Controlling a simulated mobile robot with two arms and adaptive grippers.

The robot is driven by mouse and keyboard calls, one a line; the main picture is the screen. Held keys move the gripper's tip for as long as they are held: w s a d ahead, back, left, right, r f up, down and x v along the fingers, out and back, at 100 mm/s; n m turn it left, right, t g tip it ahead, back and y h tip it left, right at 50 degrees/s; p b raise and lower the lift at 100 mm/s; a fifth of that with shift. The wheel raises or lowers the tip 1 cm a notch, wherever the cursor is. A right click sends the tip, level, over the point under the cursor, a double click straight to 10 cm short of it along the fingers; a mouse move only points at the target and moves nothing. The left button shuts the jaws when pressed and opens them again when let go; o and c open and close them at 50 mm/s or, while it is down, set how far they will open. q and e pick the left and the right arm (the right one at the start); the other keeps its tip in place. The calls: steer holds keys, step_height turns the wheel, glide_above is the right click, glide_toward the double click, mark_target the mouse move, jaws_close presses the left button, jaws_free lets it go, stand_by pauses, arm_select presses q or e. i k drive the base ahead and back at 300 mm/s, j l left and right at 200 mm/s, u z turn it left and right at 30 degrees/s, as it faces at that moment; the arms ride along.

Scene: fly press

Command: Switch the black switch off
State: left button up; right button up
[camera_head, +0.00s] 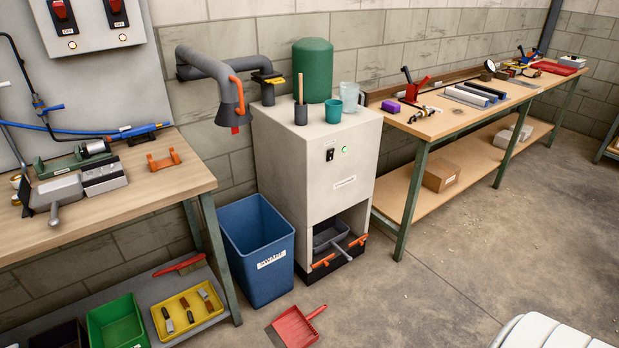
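A small black switch (330,155) sits on the upper front face of a pale grey cabinet (325,180). A small green light (345,149) glows beside it on the right. The switch is too small to tell its position. Neither of my grippers is in view.
A blue bin (254,250) stands left of the cabinet, and a red dustpan (296,326) lies in front. Workbenches flank the cabinet.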

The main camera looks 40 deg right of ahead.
mark_target(330, 156)
steer(key=z, duration=1.3)
